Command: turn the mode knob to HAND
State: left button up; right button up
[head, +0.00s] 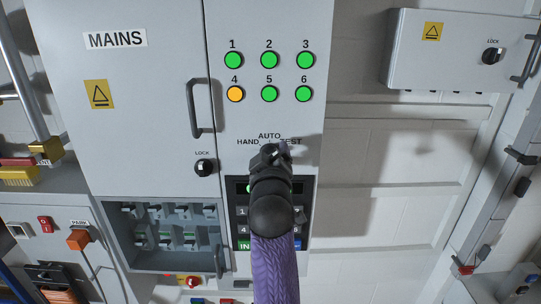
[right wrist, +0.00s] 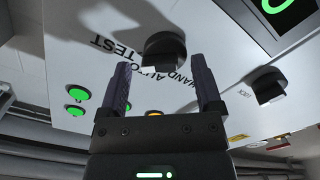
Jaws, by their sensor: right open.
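The mode knob (right wrist: 165,50) is black and sits on the grey panel among the labels TEST, AUTO and HAND in the right wrist view. My right gripper (right wrist: 163,72) is open, with one finger on each side of the knob's near end. I cannot tell whether the fingers touch it or which label it points to. In the head view my right gripper (head: 268,155) is in front of the knob and hides most of it, below the AUTO label (head: 269,136). My left gripper is not in view.
A LOCK knob (head: 205,167) and a door handle (head: 200,108) are left of my right gripper. A keypad panel (head: 237,198) is partly behind my right arm. Green lamps and an amber lamp (head: 235,94) are above. An open breaker compartment (head: 115,232) is lower left.

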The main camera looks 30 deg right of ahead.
jog(key=shift+w+a, duration=0.1)
jog(key=shift+w, duration=0.1)
jog(key=c, duration=1.1)
jog(key=shift+r, duration=0.1)
